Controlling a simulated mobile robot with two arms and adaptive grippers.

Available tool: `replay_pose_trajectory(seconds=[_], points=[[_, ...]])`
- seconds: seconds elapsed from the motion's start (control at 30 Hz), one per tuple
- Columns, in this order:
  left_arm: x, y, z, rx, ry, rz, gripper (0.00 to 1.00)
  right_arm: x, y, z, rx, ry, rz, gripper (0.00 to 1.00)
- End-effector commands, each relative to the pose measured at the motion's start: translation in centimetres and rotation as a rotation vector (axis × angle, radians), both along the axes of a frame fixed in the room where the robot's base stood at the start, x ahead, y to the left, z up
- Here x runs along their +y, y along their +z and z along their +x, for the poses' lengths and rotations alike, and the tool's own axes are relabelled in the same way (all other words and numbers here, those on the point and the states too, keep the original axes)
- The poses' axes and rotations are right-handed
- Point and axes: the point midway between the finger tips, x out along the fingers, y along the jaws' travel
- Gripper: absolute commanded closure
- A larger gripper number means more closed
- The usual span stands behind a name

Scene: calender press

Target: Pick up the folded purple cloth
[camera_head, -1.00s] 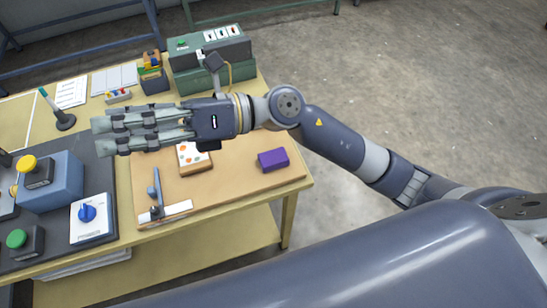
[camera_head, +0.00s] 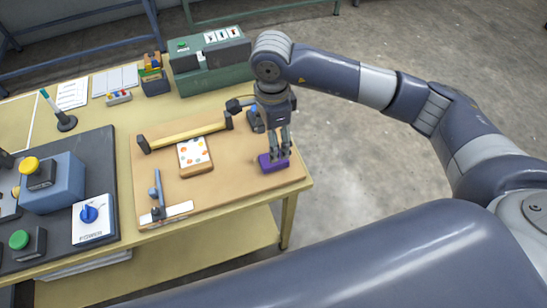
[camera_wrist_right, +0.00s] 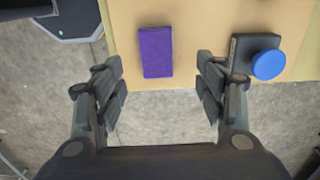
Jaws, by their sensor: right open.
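The folded purple cloth (camera_head: 273,163) is a small flat block near the right edge of the tan board in the head view. In the right wrist view the purple cloth (camera_wrist_right: 155,52) lies between and beyond the two fingers, with nothing touching it. My right gripper (camera_head: 277,147) points down over the cloth in the head view, its fingers partly covering it. In the wrist view my right gripper (camera_wrist_right: 163,90) is open and empty, a finger on each side of the cloth. My left gripper does not show.
The tan board (camera_head: 230,185) carries a yellow bar handle (camera_head: 187,137), a white dotted pad (camera_head: 194,152) and a small lever (camera_head: 155,195). A blue knob (camera_wrist_right: 268,64) stands close to the cloth. A green box (camera_head: 212,70) is behind; a control panel (camera_head: 60,215) is left.

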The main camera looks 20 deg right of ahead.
Motion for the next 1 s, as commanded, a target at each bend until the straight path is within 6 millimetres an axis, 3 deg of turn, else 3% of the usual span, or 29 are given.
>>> replay_pose_trajectory(seconds=[0.27,0.43,0.6,0.87,1.0], points=[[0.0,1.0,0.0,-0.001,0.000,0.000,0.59,0.0,-2.3,-0.2,0.003,0.000,0.002,0.35],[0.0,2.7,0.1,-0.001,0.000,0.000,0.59,-0.1,-4.7,-0.7,0.006,0.000,0.002,0.35],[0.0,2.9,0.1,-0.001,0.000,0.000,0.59,0.0,-6.7,-0.5,0.001,0.000,0.004,0.35],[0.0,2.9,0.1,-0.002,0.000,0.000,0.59,0.0,-7.1,-0.5,-0.001,0.001,0.004,0.35],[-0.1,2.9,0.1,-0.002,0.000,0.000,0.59,0.0,-7.1,-0.5,-0.001,0.001,0.004,0.67]])
